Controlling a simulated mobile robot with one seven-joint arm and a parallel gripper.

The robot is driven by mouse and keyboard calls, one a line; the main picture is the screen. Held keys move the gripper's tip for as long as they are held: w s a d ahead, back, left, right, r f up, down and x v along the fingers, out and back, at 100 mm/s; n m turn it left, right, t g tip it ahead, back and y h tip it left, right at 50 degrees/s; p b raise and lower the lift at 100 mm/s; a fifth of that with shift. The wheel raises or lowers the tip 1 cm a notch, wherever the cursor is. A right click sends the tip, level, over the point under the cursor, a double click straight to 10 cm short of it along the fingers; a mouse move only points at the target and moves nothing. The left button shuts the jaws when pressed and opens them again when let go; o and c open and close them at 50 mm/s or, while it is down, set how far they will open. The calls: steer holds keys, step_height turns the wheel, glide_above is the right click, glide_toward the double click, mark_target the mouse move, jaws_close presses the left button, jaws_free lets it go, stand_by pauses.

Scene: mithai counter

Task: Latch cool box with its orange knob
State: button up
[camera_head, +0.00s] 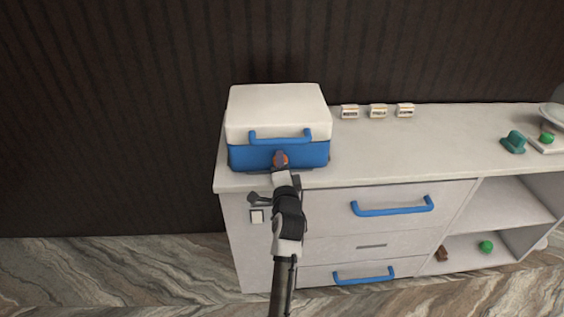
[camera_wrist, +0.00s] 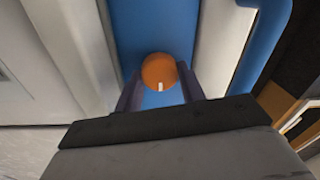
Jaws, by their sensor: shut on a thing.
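The cool box (camera_head: 250,155) has a blue body, a white lid (camera_head: 277,105) and a blue handle (camera_head: 280,138) across the lid's front. It stands at the left end of the counter with the lid down. The orange knob (camera_wrist: 160,70) is on the front of the blue body, and a bit of it shows in the head view (camera_head: 284,158). My gripper (camera_head: 281,164) is at the box front, with its two fingers on either side of the knob, shut on it. A small white mark shows on the knob's face. The knob's base is partly hidden by the fingers.
Below the counter top (camera_head: 430,140) are drawers with blue handles (camera_head: 392,207) and open shelves at right. Several small labelled blocks (camera_head: 378,111) stand along the back. A teal object (camera_head: 513,142) and a scale-like item (camera_head: 546,144) are at the far right. The counter's middle is clear.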

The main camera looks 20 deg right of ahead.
steer(key=shift+f, duration=0.1)
stand_by(0.5)
steer(key=o, duration=1)
steer(key=shift+s, duration=0.15)
steer(key=shift+b+v, duration=1.75)
steer(key=shift+v, duration=5.05)
